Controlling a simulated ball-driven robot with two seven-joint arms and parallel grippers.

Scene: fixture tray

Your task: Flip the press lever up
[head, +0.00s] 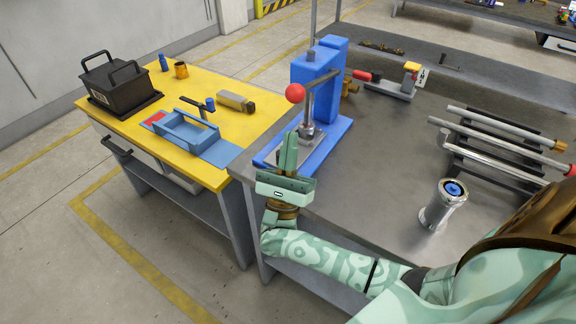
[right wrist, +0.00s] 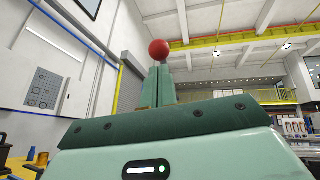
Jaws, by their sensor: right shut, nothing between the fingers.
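The blue press (head: 315,75) stands on its blue base near the left end of the grey metal table. Its lever (head: 323,80) is a dark rod running from the press head down and left to a red ball knob (head: 295,93). My right gripper (head: 289,140) is shut and empty, fingers pointing up, below the knob at the front of the press. In the right wrist view the red knob (right wrist: 158,50) shows just past the closed fingertips (right wrist: 160,68); I cannot tell whether they touch. My left gripper is not in view.
A steel cylinder (head: 442,205) stands at the front right of the grey table. A rack of rods (head: 495,145) lies behind it, and a red-handled clamp (head: 385,83) sits right of the press. The yellow table (head: 245,122) at left holds a blue fixture (head: 187,132) and black box (head: 120,82).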

